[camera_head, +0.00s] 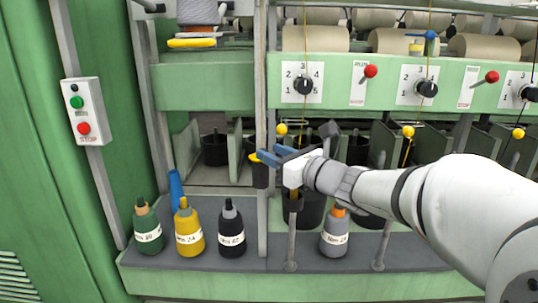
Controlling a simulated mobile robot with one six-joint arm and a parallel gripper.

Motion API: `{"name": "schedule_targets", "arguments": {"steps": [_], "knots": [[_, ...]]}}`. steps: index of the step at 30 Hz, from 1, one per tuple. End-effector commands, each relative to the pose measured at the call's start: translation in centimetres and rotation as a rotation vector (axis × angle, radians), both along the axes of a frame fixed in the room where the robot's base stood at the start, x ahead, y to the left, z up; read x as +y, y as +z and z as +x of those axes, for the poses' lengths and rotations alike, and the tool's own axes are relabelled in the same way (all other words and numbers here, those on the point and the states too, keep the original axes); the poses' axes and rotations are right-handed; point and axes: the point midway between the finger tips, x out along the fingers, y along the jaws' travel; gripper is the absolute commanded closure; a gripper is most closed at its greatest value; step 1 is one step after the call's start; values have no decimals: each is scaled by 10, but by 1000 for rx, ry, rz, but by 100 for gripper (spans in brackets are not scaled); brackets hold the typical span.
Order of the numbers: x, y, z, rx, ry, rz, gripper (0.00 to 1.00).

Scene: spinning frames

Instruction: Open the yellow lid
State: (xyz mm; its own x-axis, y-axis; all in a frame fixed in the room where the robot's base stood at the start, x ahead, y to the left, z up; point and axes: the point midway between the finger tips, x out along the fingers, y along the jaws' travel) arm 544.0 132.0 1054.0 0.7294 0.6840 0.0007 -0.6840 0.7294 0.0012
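A small yellow lid (256,158) shows near the middle of the view, on top of a dark cup-like holder (260,174) beside a grey upright post. My gripper (271,154) comes in from the right, its two blue fingers pointing left at the lid. The fingers look apart, with the lid at their tips. I cannot tell whether they touch it. The lid looks roughly level and its right part is hidden by the fingers.
Several bottles stand on the grey ledge below, including a yellow one (189,232) and a grey one (334,236). The grey post (262,100) is close to my fingertips. A green panel with dials and red-knobbed levers (370,72) runs above my arm.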

Motion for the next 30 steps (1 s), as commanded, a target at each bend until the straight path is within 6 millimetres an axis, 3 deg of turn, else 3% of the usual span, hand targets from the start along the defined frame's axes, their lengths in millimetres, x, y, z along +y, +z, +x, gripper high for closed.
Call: {"name": "schedule_targets", "arguments": {"steps": [13, 27, 30], "knots": [[10, 0, 11, 0, 0, -1, 63], [10, 0, 11, 0, -1, -1, 100], [10, 0, 11, 0, -1, -3, 100]]}}
